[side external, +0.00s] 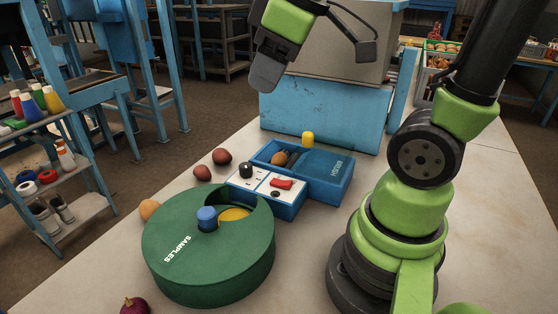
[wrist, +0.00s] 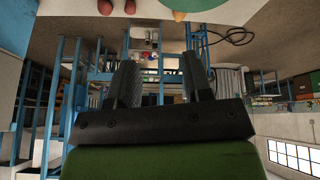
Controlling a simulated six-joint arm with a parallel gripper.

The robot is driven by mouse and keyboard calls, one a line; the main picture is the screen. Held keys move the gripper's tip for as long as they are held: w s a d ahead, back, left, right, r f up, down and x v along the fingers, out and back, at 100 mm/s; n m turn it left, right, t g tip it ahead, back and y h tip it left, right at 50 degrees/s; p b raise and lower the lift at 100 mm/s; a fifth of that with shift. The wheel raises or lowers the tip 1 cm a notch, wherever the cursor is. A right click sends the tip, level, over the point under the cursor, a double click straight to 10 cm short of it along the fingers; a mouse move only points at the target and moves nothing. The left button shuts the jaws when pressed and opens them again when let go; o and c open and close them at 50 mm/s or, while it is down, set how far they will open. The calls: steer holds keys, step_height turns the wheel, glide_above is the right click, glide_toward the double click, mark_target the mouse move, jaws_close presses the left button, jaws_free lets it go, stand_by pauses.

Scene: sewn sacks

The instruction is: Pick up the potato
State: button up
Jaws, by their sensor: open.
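Several roundish vegetables lie on the pale table. Two red-brown ones, potato-like, sit left of the blue box: one at the back (side external: 221,156) and one nearer (side external: 202,173). A tan one (side external: 149,210) lies beside the green drum. I cannot tell for certain which is the potato. My gripper (side external: 266,76) is raised above the far part of the table, apart from all of them. In the wrist view my gripper (wrist: 160,75) has its fingers apart with nothing between them. Red-brown shapes (wrist: 105,7) and a tan one (wrist: 179,15) show at the top edge.
The green SAMPLES drum (side external: 180,250) with a blue knob (side external: 207,217) stands at the front. The blue box (side external: 325,178) has a white switch panel (side external: 262,182) in front. A large blue-and-grey cabinet (side external: 325,115) stands behind. A purple onion-like thing (side external: 134,305) lies at the front edge.

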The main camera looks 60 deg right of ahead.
steer(key=w+d+f+n+g, duration=0.2)
steer(key=w+d+f+n, duration=0.1)
steer(key=w+d+n, duration=0.15)
steer(key=n+g, duration=0.3)
steer(key=n, duration=0.8)
glide_above(280, 153)
step_height(280, 153, down, 13)
steer(key=shift+r, duration=0.15)
steer(key=shift+n, duration=0.45)
steer(key=f, duration=0.4)
steer(key=shift+d+f, duration=0.2)
steer(key=shift+f, duration=0.05)
steer(key=shift+a+f, duration=0.2)
steer(key=shift+f, duration=2.8)
steer(key=c, duration=0.6)
